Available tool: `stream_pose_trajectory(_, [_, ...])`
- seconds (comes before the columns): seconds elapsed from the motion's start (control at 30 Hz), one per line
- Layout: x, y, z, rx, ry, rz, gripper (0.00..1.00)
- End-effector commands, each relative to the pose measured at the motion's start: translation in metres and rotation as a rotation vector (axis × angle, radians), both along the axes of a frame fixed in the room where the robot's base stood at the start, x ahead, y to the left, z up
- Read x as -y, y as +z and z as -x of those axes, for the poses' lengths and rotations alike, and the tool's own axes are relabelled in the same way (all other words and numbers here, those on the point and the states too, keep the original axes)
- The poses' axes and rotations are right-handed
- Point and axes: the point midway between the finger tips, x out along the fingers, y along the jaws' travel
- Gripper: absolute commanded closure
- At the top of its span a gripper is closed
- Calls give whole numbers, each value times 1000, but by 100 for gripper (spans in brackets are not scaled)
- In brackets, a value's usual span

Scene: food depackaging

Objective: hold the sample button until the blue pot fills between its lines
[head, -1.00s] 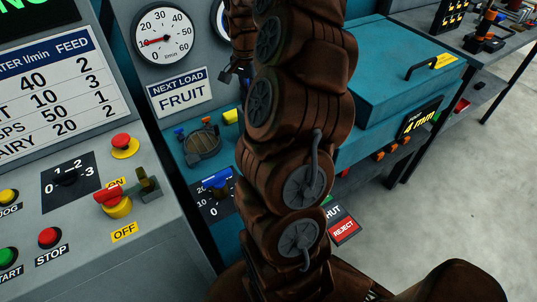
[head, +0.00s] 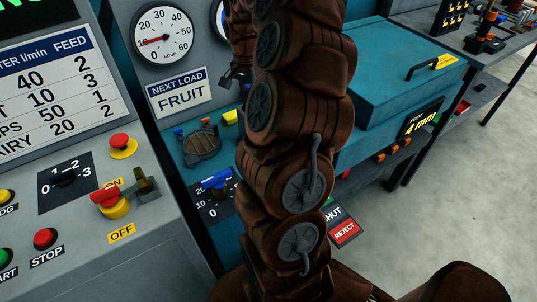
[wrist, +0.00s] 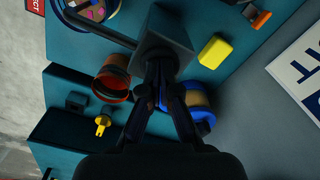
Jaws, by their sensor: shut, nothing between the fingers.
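My gripper (wrist: 158,75) is shut and empty in the wrist view, its fingertips in front of a grey box-shaped part (wrist: 165,32). I cannot tell whether they touch it. A blue pot (wrist: 207,121) with tan inside is just right of the fingers and partly hidden by them. Its lines and fill level cannot be made out. A yellow block (wrist: 214,51) is on the teal surface to the upper right; I cannot tell whether it is the sample button. In the head view my gripper (head: 228,78) is small, dark and partly hidden by my arm.
An orange-brown pot (wrist: 112,78) is left of the fingers. A yellow tap-like part (wrist: 102,124) lies lower left. The round gauge (head: 163,36) reads near 10. The grey control panel (head: 95,215) stands at left; my arm covers the middle of the teal machine (head: 395,75).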

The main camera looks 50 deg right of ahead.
Motion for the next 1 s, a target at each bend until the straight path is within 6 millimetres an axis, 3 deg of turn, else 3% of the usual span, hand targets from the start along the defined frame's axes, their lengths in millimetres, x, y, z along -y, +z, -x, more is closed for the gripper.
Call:
stream_pose_trajectory(0.17, [0, 7, 0, 0, 0, 2, 100])
stream_pose_trajectory(0.7, [0, 57, 0, 0, 0, -1, 100])
stream_pose_trajectory(1.0, [-1, 59, 0, -1, 1, -1, 100])
